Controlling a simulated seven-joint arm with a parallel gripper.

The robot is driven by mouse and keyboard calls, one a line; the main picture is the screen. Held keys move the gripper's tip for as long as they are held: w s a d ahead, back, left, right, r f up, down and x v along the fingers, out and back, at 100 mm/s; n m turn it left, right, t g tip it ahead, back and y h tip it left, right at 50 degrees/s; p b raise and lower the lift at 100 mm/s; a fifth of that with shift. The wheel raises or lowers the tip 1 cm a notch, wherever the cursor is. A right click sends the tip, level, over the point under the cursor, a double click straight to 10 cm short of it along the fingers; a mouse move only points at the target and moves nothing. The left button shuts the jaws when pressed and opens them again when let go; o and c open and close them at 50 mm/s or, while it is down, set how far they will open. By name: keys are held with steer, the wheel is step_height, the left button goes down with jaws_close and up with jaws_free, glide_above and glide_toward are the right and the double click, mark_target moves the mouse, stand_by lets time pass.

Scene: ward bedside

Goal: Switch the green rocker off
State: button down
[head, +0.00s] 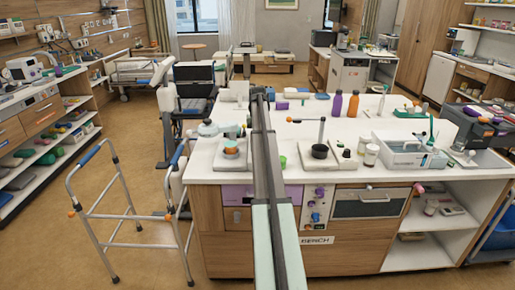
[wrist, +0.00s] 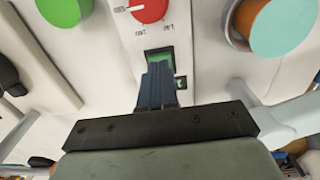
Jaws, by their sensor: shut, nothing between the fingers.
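The green rocker (wrist: 160,52) sits in a dark frame on a white panel in the wrist view, below a red knob (wrist: 148,9). My gripper (wrist: 158,68) is shut, with its dark blue fingers together and nothing between them. The fingertips overlap the lower part of the rocker and hide it. I cannot tell whether they touch it or which way the rocker is tilted. In the head view my arm runs forward over the bench and hides the gripper's tip, and I cannot make out the rocker there.
A teal-topped orange cylinder (wrist: 283,25) stands right of the panel, and a green round part (wrist: 63,10) lies to its left. A small dark-framed green piece (wrist: 181,84) is beside the fingers. The white bench (head: 300,172) holds an orange bottle (head: 353,105) and a black cup (head: 320,151).

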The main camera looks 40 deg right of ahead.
steer(key=shift+r, duration=2.4)
